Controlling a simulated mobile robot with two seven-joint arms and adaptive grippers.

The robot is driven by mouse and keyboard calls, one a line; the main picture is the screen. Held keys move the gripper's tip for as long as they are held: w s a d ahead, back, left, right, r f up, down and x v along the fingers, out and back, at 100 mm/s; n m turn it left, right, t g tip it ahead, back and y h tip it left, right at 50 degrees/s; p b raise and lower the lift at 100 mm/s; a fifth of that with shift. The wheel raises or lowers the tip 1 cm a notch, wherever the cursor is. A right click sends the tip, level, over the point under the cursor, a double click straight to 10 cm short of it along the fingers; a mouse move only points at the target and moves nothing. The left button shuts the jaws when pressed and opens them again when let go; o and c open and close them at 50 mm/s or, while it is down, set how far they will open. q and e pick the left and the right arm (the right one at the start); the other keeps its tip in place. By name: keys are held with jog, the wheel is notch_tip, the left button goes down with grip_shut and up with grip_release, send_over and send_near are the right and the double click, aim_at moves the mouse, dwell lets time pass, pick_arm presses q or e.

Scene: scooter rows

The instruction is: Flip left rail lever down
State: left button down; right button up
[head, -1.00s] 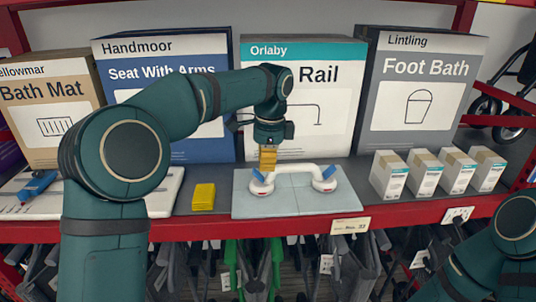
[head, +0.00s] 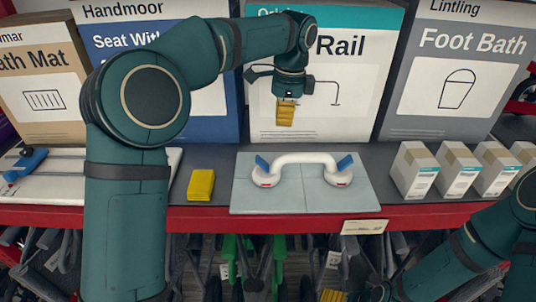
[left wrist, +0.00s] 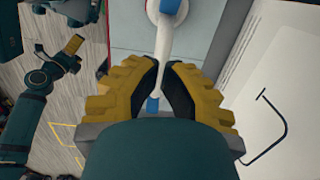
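The white grab rail (head: 303,160) lies on a grey tile panel (head: 330,202) on the shelf, with a suction cup at each end. Its left blue lever (head: 262,163) and right blue lever (head: 345,162) both look slanted. My left gripper (head: 285,120) hangs above the rail, apart from it, pointing down. The left wrist view shows a narrow empty gap between its yellow fingers (left wrist: 159,66), with the white handle (left wrist: 164,40) and a blue lever (left wrist: 152,105) below. My right gripper (left wrist: 74,44) is low in front of the shelf; its finger gap is too small to tell.
A yellow block (head: 201,185) lies left of the panel. Small white boxes (head: 414,170) stand to its right. The large rail box (head: 350,95) stands behind, close to my left gripper. A white board (head: 60,188) lies at the far left. The red shelf edge (head: 215,218) runs in front.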

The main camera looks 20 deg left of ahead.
pick_arm(q)
jog(key=f, duration=0.1)
jog(key=b, duration=0.2)
send_over(266, 167)
jog(key=w+d, duration=0.1)
jog(key=d, duration=0.2)
notch_tip(266, 167, down, 9)
jog(key=shift+d+f, duration=0.1)
jog(key=shift+s+a+f, duration=0.15)
jog(key=shift+a+f, duration=0.35)
jog(key=shift+a, duration=0.1)
jog(key=shift+s+a+f, duration=0.15)
jog(key=shift+a+f, duration=0.3)
jog(key=shift+a, duration=0.1)
jog(key=shift+a+f, duration=0.25)
jog(key=shift+a, duration=0.05)
pick_arm(e)
notch_tip(266, 167, down, 3)
jog(key=shift+w+a+r, duration=0.1)
jog(key=shift+w+r, duration=0.05)
